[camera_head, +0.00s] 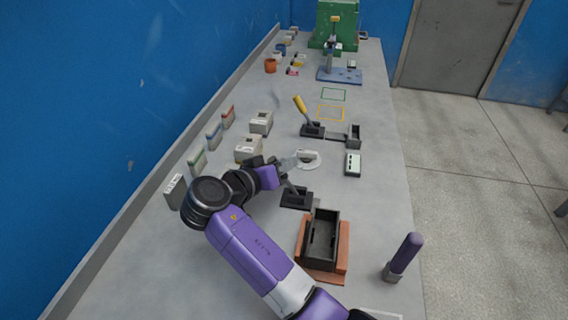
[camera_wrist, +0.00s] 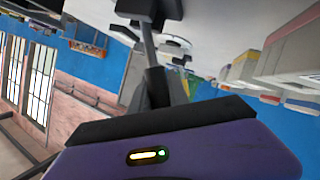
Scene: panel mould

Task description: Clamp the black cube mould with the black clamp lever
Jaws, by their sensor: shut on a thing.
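The black clamp lever has a dark base (camera_head: 297,197) on the bench, and its thin grey arm rises toward my gripper (camera_head: 281,168). In the wrist view the lever (camera_wrist: 148,48) runs from its black base at the top down to my gripper (camera_wrist: 160,100), which is shut on its dark handle end. The fingers partly hide the handle. The black mould (camera_head: 334,226), an open-topped box, sits on a reddish-brown base (camera_head: 345,247) nearer the camera, right of my forearm. It is not clearly visible in the wrist view.
A yellow-handled clamp (camera_head: 301,106) and a small black mould (camera_head: 354,136) stand farther along. A white round piece (camera_head: 308,160) and a pale green-and-black box (camera_head: 352,164) lie nearby. Grey blocks (camera_head: 248,149) stand left. A purple-handled tool (camera_head: 405,254) stands at the right edge.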

